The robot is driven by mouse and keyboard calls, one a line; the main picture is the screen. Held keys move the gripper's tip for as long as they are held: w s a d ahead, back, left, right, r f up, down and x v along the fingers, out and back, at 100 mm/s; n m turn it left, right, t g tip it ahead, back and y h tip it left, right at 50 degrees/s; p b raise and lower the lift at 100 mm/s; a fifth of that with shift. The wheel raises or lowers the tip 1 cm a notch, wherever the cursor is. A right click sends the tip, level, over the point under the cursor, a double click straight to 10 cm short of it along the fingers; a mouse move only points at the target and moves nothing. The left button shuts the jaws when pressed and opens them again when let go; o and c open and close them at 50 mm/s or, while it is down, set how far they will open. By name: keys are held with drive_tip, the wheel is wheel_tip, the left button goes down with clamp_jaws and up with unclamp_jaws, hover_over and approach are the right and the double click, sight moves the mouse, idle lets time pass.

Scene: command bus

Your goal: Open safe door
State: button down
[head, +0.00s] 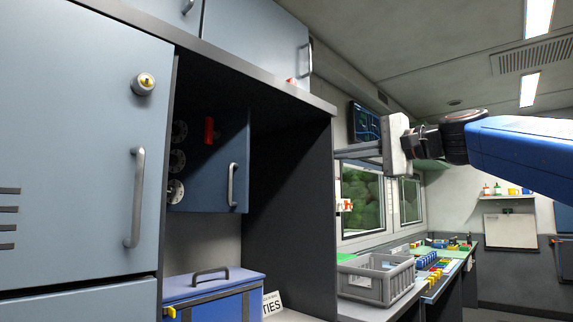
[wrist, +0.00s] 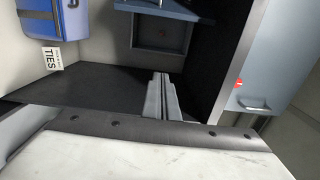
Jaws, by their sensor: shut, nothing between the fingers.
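The dark blue safe door (head: 222,160) is in the shadowed recess between the cabinets, with a grey vertical handle (head: 232,185) on its right side. Several round dials and a red part show at its left. I cannot tell for sure whether the door stands ajar. The safe also shows at the top of the wrist view (wrist: 150,42), partly cut off. My gripper (head: 340,152) is shut and empty, right of the recess's dark side panel and apart from the handle. Its fingers (wrist: 160,78) point toward the recess in the wrist view.
A dark side panel (head: 290,205) bounds the recess on the right. A blue case (head: 215,290) with a handle sits below the safe, beside a white sign (head: 272,303). A tall blue-grey cabinet (head: 80,150) stands at left. A grey crate (head: 375,280) is on the counter at right.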

sight(224, 159)
drive_tip(key=x, duration=2.8)
drive_tip(key=shift+w, duration=0.2)
drive_tip(key=shift+a, duration=0.15)
drive_tip(key=s+a, duration=1.3)
drive_tip(key=s, duration=0.3)
drive_tip(key=shift+s, duration=0.3)
idle(1.8)
drive_tip(key=shift+w+d, duration=0.95)
drive_tip(key=shift+w, duration=0.2)
drive_tip(key=shift+w+d, duration=0.95)
drive_tip(key=shift+w, duration=0.25)
